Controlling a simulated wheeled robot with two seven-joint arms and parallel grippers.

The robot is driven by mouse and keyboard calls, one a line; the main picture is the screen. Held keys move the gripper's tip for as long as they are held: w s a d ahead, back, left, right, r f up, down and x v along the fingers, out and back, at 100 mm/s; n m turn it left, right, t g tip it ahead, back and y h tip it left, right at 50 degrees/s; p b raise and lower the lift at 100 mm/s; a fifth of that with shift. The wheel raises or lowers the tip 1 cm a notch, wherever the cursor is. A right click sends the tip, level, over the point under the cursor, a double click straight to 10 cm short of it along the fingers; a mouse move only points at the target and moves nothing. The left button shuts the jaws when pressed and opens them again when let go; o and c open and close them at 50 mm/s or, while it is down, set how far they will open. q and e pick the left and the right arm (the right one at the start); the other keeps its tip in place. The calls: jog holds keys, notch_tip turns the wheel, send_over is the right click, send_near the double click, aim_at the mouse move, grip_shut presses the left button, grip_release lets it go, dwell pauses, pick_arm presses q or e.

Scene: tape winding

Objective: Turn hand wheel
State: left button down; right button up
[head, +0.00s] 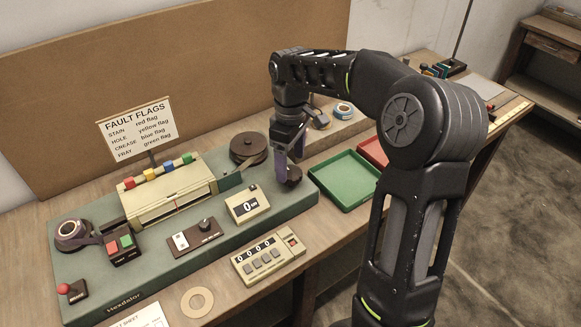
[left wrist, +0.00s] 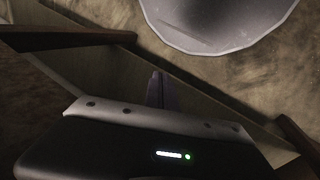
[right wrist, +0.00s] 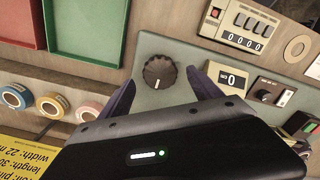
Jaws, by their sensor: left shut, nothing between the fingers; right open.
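The hand wheel (head: 294,175) is a small dark round knob at the right end of the green machine base (head: 180,262). In the right wrist view the hand wheel (right wrist: 158,72) shows from above, with a ridged rim and a light mark. My right gripper (head: 285,160) points down at it; its purple fingers (right wrist: 160,82) are spread, one to each side of the knob in that view. I cannot tell whether they touch it. My left gripper (left wrist: 156,80) is shut and empty in the left wrist view, away from the machine.
A dark reel (head: 248,147) stands just left of my right gripper. A counter box (head: 247,204) and a keypad box (head: 268,260) are in front. A green tray (head: 343,180) lies to the right. Tape rolls (right wrist: 48,106) stand nearby. A large pale round object (left wrist: 215,20) is near my left gripper.

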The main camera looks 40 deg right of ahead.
aim_at(291, 172)
jog(key=shift+f, duration=1.5)
jog(key=shift+c, duration=0.4)
jog(key=c, duration=1.3)
jog(key=shift+m, duration=0.4)
jog(key=m, duration=0.4)
jog(key=shift+m, duration=2.2)
